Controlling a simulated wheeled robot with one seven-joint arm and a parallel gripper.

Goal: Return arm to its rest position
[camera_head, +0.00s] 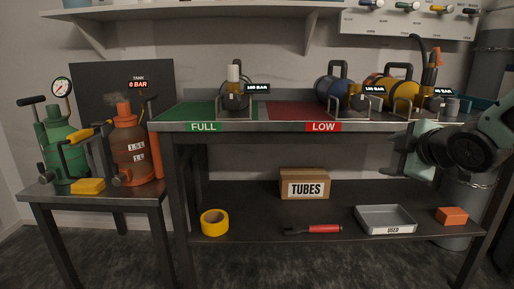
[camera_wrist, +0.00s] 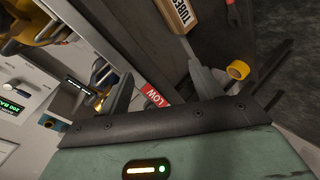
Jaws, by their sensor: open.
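My arm reaches in from the right edge in the head view, and my gripper (camera_head: 398,165) hangs in front of the right end of the bench. In the wrist view my gripper (camera_wrist: 160,85) shows two dark fingers spread wide apart with nothing between them. Behind the gap lie the bench edge and the red LOW label (camera_wrist: 154,95), both apart from the fingers. In the head view the gripper is to the right of the LOW label (camera_head: 323,127) and touches nothing that I can see.
The bench top carries a grey cylinder (camera_head: 237,92), a blue one (camera_head: 335,90) and a yellow one (camera_head: 390,92) in stands. The lower shelf holds a TUBES box (camera_head: 304,184), yellow tape (camera_head: 214,222), a grey tray (camera_head: 385,215) and an orange block (camera_head: 452,216). A side table (camera_head: 95,198) stands left.

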